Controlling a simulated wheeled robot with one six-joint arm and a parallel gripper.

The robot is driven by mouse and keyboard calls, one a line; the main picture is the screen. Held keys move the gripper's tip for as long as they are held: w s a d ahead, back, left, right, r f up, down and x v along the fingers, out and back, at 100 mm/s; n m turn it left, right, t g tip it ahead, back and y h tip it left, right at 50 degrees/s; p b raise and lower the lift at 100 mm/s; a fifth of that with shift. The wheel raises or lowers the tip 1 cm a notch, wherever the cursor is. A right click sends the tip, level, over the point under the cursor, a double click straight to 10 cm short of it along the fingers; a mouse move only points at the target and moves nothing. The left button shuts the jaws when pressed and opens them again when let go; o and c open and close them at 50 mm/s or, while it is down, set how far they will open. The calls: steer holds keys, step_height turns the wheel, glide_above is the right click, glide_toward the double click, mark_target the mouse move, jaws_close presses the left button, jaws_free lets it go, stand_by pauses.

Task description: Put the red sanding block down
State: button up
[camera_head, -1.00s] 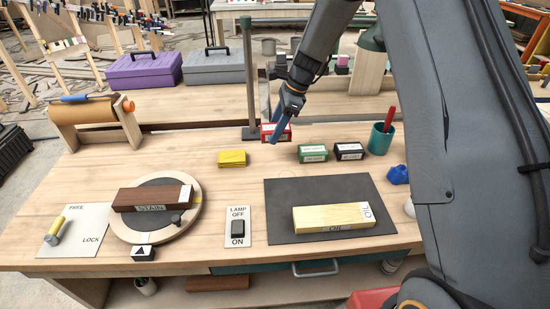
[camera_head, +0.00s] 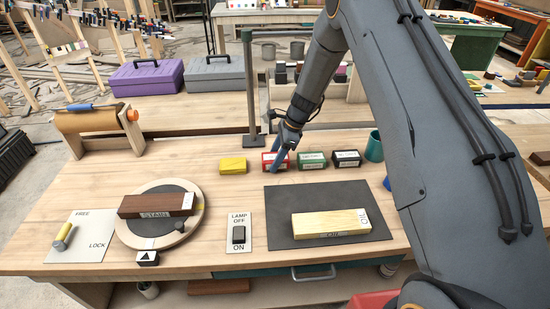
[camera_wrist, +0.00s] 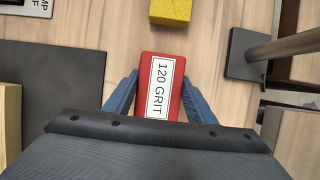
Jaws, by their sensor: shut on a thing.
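The red sanding block (camera_head: 270,168), labelled 120 GRIT, is between the blue fingers of my gripper (camera_head: 278,160). In the wrist view the block (camera_wrist: 149,68) lies between both fingers of the gripper (camera_wrist: 160,100), its label facing the camera. The gripper is shut on it. In the head view the block is level with the row of blocks, at or very near the bench top (camera_head: 130,180); I cannot tell whether it touches.
A green block (camera_head: 312,164) and a black block (camera_head: 347,161) stand to its right, a yellow block (camera_head: 232,166) to its left. A post on a dark base (camera_head: 252,141) stands behind. A dark mat (camera_head: 285,230) with a pale wooden piece (camera_head: 331,223) lies in front.

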steer(key=shift+f, duration=0.1)
steer(key=shift+f+b, duration=0.35)
steer(key=shift+f, duration=0.1)
